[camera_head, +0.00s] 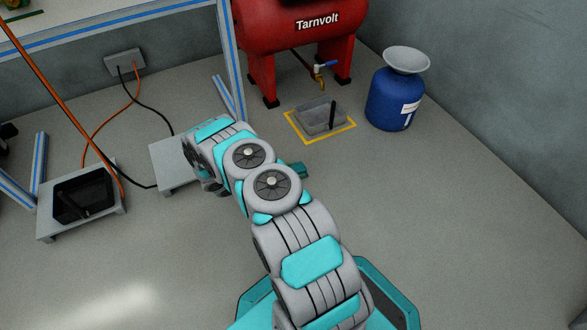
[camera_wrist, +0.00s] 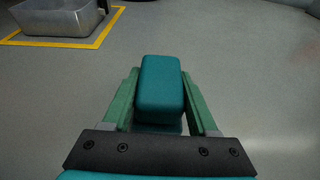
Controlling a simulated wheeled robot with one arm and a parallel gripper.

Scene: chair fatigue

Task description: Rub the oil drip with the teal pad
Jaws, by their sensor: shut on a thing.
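My gripper (camera_wrist: 160,76) is shut on the teal pad (camera_wrist: 160,92) in the wrist view. The pad is a rounded block between the two green fingers, with bare grey floor around and beyond it. I cannot tell the pad's height above the floor. In the head view my arm reaches out over the floor and hides most of the gripper; a small dark teal part (camera_head: 299,170) shows beside the arm. I cannot make out an oil drip in either view; it may be hidden behind my arm or the pad.
A grey metal tray (camera_head: 312,121) sits inside a yellow floor outline, below the tap of a red tank (camera_head: 290,45). A blue drum (camera_head: 391,100) with a pale funnel stands right. A low grey stand (camera_head: 166,153) and a black tray (camera_head: 70,205) with cables lie left. Right floor is clear.

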